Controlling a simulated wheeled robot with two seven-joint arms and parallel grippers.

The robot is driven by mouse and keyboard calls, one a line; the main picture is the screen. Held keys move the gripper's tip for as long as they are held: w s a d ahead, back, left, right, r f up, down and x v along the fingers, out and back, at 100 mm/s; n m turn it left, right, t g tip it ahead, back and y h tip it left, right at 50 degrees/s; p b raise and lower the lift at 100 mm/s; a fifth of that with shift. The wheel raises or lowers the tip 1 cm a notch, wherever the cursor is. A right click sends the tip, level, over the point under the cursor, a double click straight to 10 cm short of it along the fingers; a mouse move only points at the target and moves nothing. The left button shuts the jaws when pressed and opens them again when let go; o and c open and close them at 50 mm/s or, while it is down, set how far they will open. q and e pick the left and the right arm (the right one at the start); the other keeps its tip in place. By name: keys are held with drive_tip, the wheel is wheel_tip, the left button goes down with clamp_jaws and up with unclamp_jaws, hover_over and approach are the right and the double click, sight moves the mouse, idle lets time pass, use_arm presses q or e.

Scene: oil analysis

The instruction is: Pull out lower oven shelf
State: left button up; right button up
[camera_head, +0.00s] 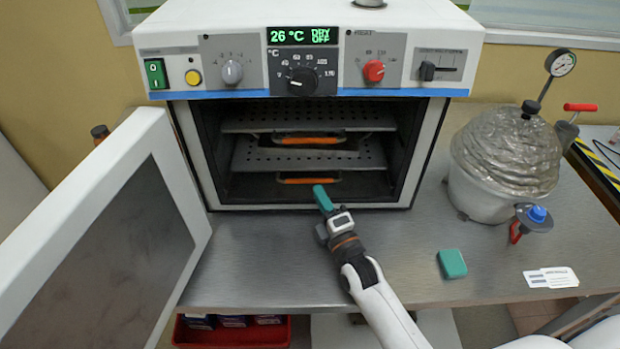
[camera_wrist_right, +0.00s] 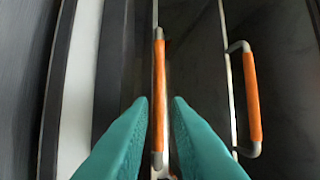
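The oven (camera_head: 430,130) stands open, its door (camera_head: 110,240) swung to the left. The lower shelf (camera_head: 370,187) is inside at the bottom, with an orange handle (camera_head: 309,179) at its front. The upper shelf (camera_head: 360,156) sits above it with its own orange handle (camera_head: 309,140). My right gripper (camera_head: 322,196) is just in front of the lower handle. In the right wrist view, its teal fingers (camera_wrist_right: 160,100) are apart, and the lower handle (camera_wrist_right: 159,95) lines up with the gap. I cannot tell whether they touch it. My left gripper is not in view.
A foil-wrapped vessel (camera_head: 505,155) with a gauge (camera_head: 561,63) stands right of the oven. A teal block (camera_head: 452,263) and white cards (camera_head: 551,278) lie on the metal worktop (camera_head: 260,260). The worktop before the oven is otherwise clear. A red bin (camera_head: 235,335) is below.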

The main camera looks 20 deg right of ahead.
sight(312, 180)
drive_tip(key=x, duration=0.5)
drive_tip(key=shift+w, duration=0.15)
clamp_jaws()
